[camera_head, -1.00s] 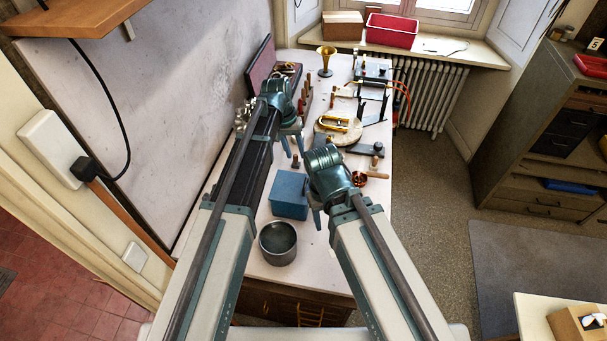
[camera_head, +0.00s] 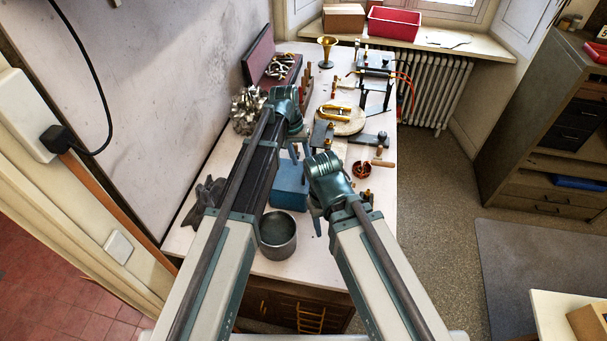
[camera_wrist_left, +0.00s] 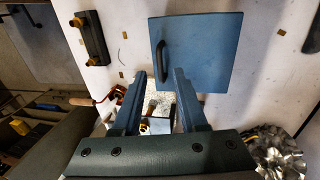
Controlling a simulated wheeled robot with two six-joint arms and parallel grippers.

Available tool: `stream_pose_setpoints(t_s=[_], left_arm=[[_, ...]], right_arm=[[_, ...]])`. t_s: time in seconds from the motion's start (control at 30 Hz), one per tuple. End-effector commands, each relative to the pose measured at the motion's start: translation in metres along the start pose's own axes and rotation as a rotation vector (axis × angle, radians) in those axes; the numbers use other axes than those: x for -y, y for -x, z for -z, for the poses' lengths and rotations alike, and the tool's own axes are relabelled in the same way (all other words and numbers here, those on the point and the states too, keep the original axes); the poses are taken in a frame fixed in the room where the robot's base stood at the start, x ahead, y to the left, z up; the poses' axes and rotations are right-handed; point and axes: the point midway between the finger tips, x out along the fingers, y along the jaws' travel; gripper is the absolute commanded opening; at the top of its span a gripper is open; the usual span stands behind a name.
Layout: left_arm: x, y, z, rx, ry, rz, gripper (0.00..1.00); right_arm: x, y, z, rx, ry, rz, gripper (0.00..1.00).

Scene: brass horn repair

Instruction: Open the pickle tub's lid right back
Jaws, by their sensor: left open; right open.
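The blue tub (camera_head: 290,190) stands on the bench, partly behind my left arm in the head view. In the left wrist view its flat blue lid (camera_wrist_left: 212,52) looks shut, with a dark bar handle (camera_wrist_left: 163,60) near its left edge. My left gripper (camera_wrist_left: 160,74) is open and empty, its fingertips close to the handle end in that view; I cannot tell whether they touch. In the head view my left gripper (camera_head: 299,152) is at the tub's far side. My right gripper (camera_head: 318,222) is open and empty, just right of the tub.
A round grey pot (camera_head: 278,234) stands in front of the tub. A shiny metal cluster (camera_head: 248,108) lies left of my left gripper. Bare bench shows at the front left.

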Motion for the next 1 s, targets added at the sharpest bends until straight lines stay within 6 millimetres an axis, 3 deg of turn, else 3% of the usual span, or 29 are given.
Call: stream_pose_setpoints(t_s=[0.03, 0.2, 0.6, 0.83, 1.0], left_arm=[[0.001, -0.015, 0.000, 0.000, -0.001, 0.000, 0.42], [0.001, -0.034, 0.000, 0.000, 0.000, 0.000, 0.42], [0.000, -0.038, 0.000, 0.000, 0.000, 0.000, 0.42], [0.000, -0.038, 0.000, 0.000, 0.000, 0.000, 0.03], [0.000, -0.038, 0.000, 0.000, 0.000, 0.000, 0.00]], right_arm=[[0.001, -0.015, 0.001, 0.000, 0.002, 0.000, 0.50], [0.003, -0.033, 0.002, 0.000, 0.003, -0.001, 0.50], [0.003, -0.037, 0.002, 0.000, 0.003, -0.001, 0.50], [0.003, -0.037, 0.002, 0.000, 0.003, -0.001, 0.50], [0.003, -0.037, 0.002, 0.000, 0.003, -0.001, 0.50]])
